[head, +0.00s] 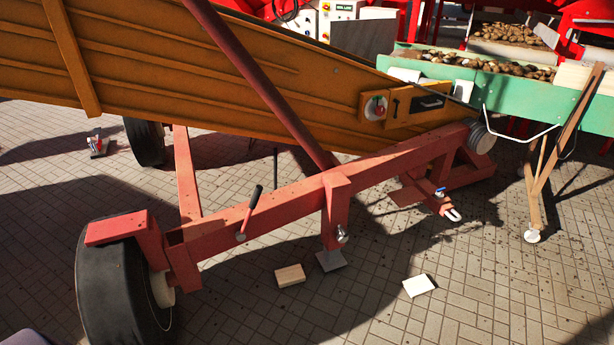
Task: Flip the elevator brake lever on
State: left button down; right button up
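The brake lever (249,211) is a short red bar with a black grip on top. It is mounted on the side of the red beam of the elevator's undercarriage (290,202), left of the centre of the head view. It tilts up and to the right, with its pivot low on the beam. The orange elevator (220,75) rises behind it toward the upper left. Neither of my grippers shows in the head view, and nothing touches the lever.
A black wheel (115,290) stands at the lower left, under a red fender. A wooden block (290,276) and a white block (418,286) lie on the paving. A green conveyor with potatoes (500,92) is at the upper right. Paving in front of the beam is mostly clear.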

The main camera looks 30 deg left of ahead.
aim_at(240, 235)
jog(key=i+j+z, duration=0.15)
jog(key=j, duration=0.45)
jog(key=i+j+z, duration=0.2)
jog(key=j, duration=0.4)
jog(key=j+z, duration=0.15)
jog(key=j, duration=0.45)
jog(key=k, duration=0.05)
